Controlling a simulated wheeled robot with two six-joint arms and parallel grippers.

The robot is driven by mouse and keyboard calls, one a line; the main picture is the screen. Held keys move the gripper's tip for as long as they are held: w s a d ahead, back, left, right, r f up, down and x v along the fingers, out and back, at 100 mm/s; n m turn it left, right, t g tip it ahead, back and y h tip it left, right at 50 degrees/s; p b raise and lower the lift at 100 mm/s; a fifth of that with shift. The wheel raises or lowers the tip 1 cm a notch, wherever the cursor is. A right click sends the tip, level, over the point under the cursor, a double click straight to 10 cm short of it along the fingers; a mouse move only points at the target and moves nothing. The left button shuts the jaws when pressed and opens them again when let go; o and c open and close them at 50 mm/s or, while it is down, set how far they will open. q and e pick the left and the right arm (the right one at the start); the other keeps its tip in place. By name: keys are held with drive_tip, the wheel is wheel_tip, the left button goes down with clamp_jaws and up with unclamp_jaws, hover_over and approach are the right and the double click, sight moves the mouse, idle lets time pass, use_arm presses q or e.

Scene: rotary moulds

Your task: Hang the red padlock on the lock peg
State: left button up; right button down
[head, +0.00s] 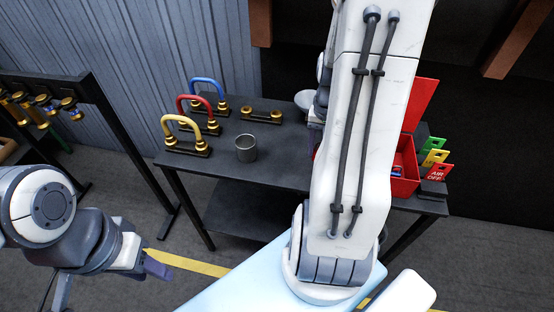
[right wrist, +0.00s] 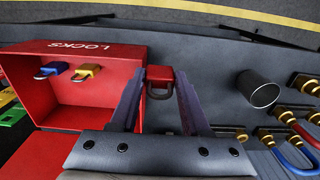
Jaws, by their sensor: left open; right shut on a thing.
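The red padlock (right wrist: 160,76) is between the fingertips of my right gripper (right wrist: 160,88) in the right wrist view, with its dark shackle toward the wrist. The gripper is shut on it, beside the open red LOCKS box (right wrist: 100,120). I cannot tell its height above the table. In the head view my right arm hides the padlock and most of this gripper. My left gripper (head: 157,266) is open and empty, low at the left, away from the table. I cannot make out the lock peg in either view.
A blue padlock (right wrist: 50,70) and a yellow padlock (right wrist: 86,72) are in the box. A grey cup (head: 246,149) and red, blue and yellow hoops (head: 181,122) on brass fittings stand on the dark table (head: 221,169). Coloured tags (head: 436,157) stand right of the box.

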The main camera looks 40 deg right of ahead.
drive_tip(key=w+a+f, duration=0.1)
drive_tip(key=w+f, duration=0.1)
drive_tip(key=w+a+f, duration=0.1)
drive_tip(key=w+a, duration=0.1)
drive_tip(key=w, duration=0.1)
drive_tip(key=w+a+f+p, duration=0.1)
drive_tip(key=w+f, duration=0.1)
drive_tip(key=w, duration=0.1)
drive_tip(key=shift+w+a+f, duration=0.15)
drive_tip(key=shift+a+f, duration=0.05)
drive_tip(key=shift+f, duration=0.1)
wheel_tip(320, 180, down, 4)
drive_tip(key=shift+r+p, duration=0.1)
drive_tip(key=shift+p, duration=0.3)
drive_tip(key=shift+f, duration=0.2)
drive_tip(key=shift+f, duration=0.2)
drive_tip(key=shift+c, duration=1.8)
unclamp_jaws()
drive_tip(key=shift+r, duration=0.1)
